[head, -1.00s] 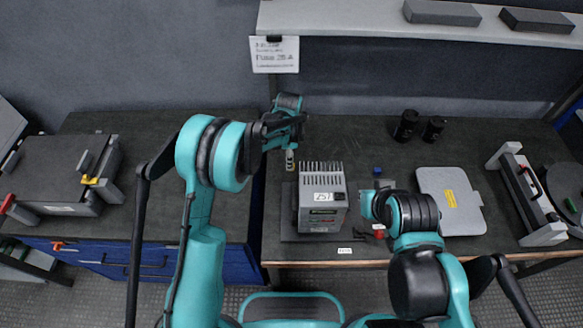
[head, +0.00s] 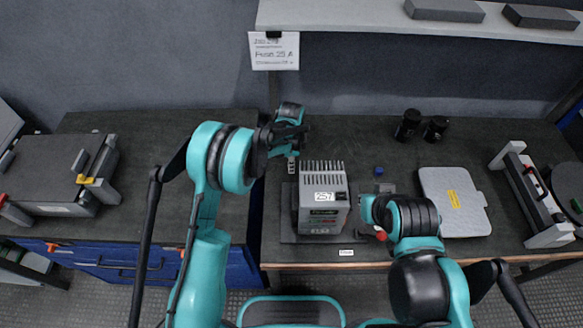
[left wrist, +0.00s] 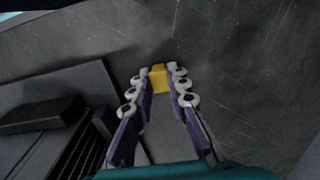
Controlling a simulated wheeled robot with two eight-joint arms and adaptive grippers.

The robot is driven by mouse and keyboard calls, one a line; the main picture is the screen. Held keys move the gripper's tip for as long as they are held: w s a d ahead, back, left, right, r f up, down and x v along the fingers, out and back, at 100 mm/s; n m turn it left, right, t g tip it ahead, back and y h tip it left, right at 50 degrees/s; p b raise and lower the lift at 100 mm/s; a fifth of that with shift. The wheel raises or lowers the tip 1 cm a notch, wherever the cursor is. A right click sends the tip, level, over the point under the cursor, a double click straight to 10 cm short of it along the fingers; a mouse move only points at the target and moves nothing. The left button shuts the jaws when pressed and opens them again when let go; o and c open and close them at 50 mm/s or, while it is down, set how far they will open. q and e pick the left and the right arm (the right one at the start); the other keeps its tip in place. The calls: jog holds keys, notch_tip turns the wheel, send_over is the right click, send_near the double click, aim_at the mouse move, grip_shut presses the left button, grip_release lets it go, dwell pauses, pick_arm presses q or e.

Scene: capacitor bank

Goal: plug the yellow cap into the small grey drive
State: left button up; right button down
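The small grey drive (head: 323,208), a finned box with a white number label, stands on a dark plate at mid-bench. My left gripper (head: 292,165) is just left of and behind its fins. In the left wrist view the yellow cap (left wrist: 158,78) sits between the fingertips of my left gripper (left wrist: 157,79), which look closed against its sides. The cap is not clear in the head view. My right gripper (head: 368,208) is low, right of the drive, its fingers mostly hidden by its own wrist.
A small blue piece (head: 378,170) lies behind my right gripper and a red piece (head: 381,236) in front of it. A light grey panel (head: 454,203) lies to the right. Two black cylinders (head: 409,125) (head: 436,129) stand behind. The bench behind the drive is clear.

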pick_arm(q)
jog(key=shift+r, duration=0.1)
notch_tip(320, 180, up, 10)
jog(key=p, duration=0.3)
jog(key=shift+p, duration=0.3)
